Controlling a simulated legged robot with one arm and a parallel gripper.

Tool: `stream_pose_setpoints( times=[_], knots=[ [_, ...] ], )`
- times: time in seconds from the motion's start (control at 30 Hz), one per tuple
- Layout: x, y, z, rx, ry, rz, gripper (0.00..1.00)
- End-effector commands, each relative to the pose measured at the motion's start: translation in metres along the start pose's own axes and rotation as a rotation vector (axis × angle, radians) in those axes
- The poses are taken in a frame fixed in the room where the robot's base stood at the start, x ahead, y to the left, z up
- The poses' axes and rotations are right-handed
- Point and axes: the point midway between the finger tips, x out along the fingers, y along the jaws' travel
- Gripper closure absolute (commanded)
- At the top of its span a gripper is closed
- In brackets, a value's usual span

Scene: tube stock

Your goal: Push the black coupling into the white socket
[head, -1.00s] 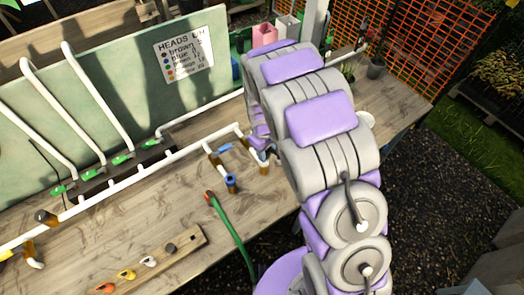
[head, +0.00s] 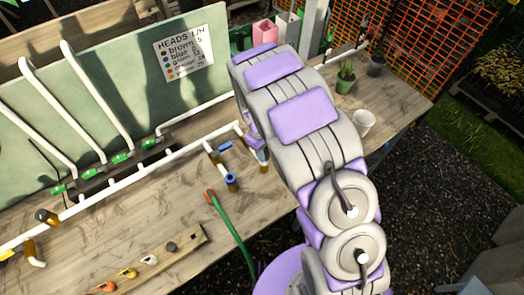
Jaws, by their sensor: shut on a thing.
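My gripper (head: 258,150) is mostly hidden behind my own arm; only a small grey-blue and purple part shows at the right end of the white pipe run. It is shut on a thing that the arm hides. I cannot make out the black coupling there. A white pipe (head: 150,170) runs along the bench to a bend (head: 239,127) beside the gripper. Which opening is the white socket, and whether anything touches it, cannot be told. A dark round piece (head: 170,247) sits at the right end of a wooden strip.
The wooden strip (head: 190,242) also bears orange, yellow and white pieces. A green hose (head: 233,228) with a red end rises at the bench front. Brown-and-blue fittings (head: 230,181) stand near the gripper. A white cup (head: 363,122) and a potted plant (head: 345,78) stand at the right.

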Motion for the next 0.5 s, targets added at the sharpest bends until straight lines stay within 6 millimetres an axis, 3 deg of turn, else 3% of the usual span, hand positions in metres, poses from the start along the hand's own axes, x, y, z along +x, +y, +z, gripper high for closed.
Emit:
stream_pose_setpoints(
  times=[0.5],
  knots=[
    [0.0026, 0.0050, 0.0007, 0.000, 0.004, 0.007, 1.00]
  ],
)
